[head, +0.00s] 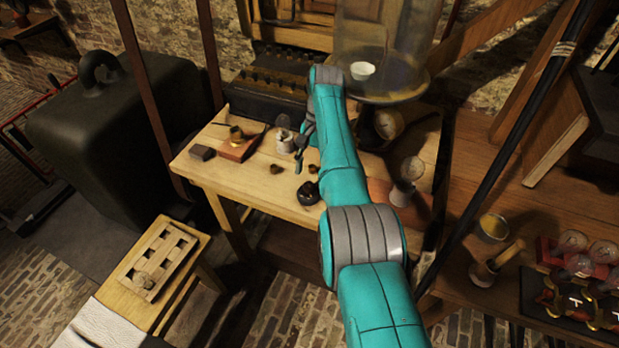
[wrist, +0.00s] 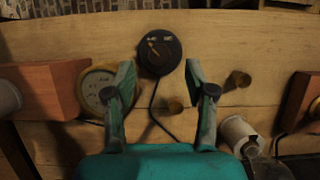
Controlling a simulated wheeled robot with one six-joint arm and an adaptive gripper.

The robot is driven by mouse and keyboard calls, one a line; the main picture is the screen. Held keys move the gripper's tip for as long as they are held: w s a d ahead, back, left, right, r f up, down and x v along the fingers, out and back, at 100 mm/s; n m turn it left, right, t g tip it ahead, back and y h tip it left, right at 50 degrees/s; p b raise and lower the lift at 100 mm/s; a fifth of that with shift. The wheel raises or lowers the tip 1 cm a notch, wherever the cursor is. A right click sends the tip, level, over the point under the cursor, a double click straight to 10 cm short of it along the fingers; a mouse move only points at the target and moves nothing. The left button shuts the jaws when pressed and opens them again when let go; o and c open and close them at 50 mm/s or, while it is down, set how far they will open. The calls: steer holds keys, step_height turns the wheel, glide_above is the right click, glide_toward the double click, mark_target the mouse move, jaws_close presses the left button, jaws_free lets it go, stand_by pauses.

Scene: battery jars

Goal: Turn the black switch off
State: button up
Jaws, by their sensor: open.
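The black switch (wrist: 160,52) is a round black disc with a small brass lever and a dark cord, lying on the wooden table. In the wrist view its lever slants toward the upper left. My gripper (wrist: 159,74) is open and empty, its two fingers apart on either side just below the switch in the picture. I cannot tell the height of the fingertips above the table. In the head view the switch (head: 308,194) sits near the table's front edge, and my gripper (head: 303,146) is partly hidden by my arm.
The table (head: 222,166) also bears small brown knobs (wrist: 237,79), a white cylinder (wrist: 237,131), a reddish block with a round brass-rimmed dial (wrist: 98,90) and another reddish block (wrist: 300,101). A large round stand (head: 428,82) rises behind. Bare wood surrounds the switch.

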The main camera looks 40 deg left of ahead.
steer(key=shift+v, duration=1.85)
steer(key=shift+s, duration=0.1)
